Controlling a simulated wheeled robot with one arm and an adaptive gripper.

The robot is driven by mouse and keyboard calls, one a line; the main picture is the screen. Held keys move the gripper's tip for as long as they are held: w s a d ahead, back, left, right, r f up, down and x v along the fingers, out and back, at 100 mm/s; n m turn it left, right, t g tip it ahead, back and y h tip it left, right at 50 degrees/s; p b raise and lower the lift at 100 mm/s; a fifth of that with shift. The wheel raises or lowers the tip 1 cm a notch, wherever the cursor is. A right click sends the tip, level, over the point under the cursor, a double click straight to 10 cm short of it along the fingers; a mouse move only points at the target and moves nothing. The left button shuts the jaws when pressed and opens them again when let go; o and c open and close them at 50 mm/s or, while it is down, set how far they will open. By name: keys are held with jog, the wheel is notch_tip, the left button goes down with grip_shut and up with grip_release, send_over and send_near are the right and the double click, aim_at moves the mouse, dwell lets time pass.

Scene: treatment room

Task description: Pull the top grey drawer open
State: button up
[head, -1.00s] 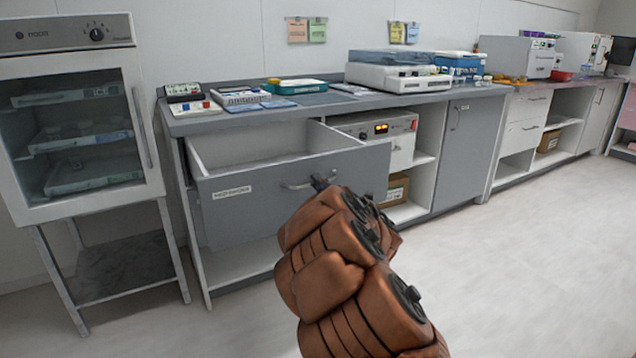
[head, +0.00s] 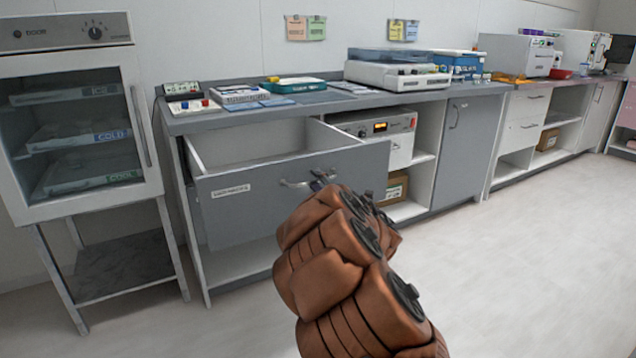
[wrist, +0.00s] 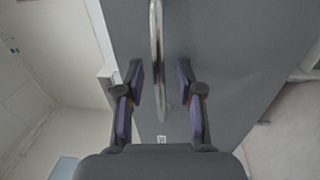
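The top grey drawer (head: 235,205) stands pulled out from the grey counter unit, and its white inside shows empty. Its metal bar handle (head: 296,184) is on the front panel, right of a white label. My gripper (head: 319,181) is at the right part of the handle, partly hidden by my arm. In the wrist view, the handle (wrist: 157,50) runs between the two fingers of my gripper (wrist: 162,88). The fingers are apart, with a gap visible on the right side of the handle and a smaller one on the left.
A white glass-fronted cabinet (head: 75,125) on a metal stand is left of the counter. A grey cupboard door (head: 466,150) and open shelves with a brown box (head: 394,189) are to the right. The floor (head: 530,270) at right is clear.

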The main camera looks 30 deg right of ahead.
jog(key=s, duration=0.7)
jog(key=shift+s+a+f, duration=0.15)
jog(key=shift+a+f, duration=0.15)
jog(key=shift+f, duration=0.15)
